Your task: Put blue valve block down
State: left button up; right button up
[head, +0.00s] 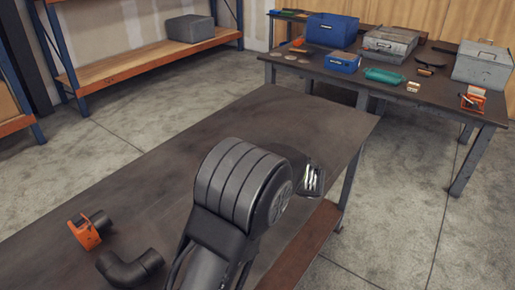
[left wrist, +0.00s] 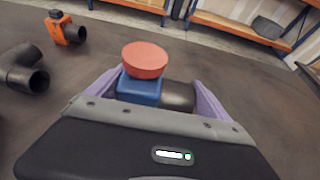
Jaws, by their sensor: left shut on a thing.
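The blue valve block (left wrist: 140,88) has a round red knob (left wrist: 145,58) on top and a dark pipe stub (left wrist: 178,96) at its right. My left gripper (left wrist: 155,92) has its two purple fingers on either side of the block and stub and is shut on the block. The knob points up. The block is over the dark tabletop; whether its underside touches the table is hidden by the gripper body. In the head view my own arm hides the block and gripper. My right gripper is in neither view.
On the workbench (head: 150,190) lie an orange valve block with a dark stub (head: 87,235) and a black pipe elbow (head: 130,268), both left of my arm. The bench's far part is clear.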

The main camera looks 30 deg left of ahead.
pick_arm(q)
jog(key=shift+f+p, duration=0.3)
jog(key=shift+f, duration=2.7)
notch_tip(320, 180, down, 3)
jog(key=shift+f, duration=0.35)
jog(key=shift+f, duration=0.15)
jog(key=o, duration=1.7)
jog(key=shift+f, duration=0.1)
jog(key=shift+o, duration=0.5)
jog(key=shift+d, duration=0.1)
jog(key=b+v, duration=0.1)
jog(key=v, duration=1.1)
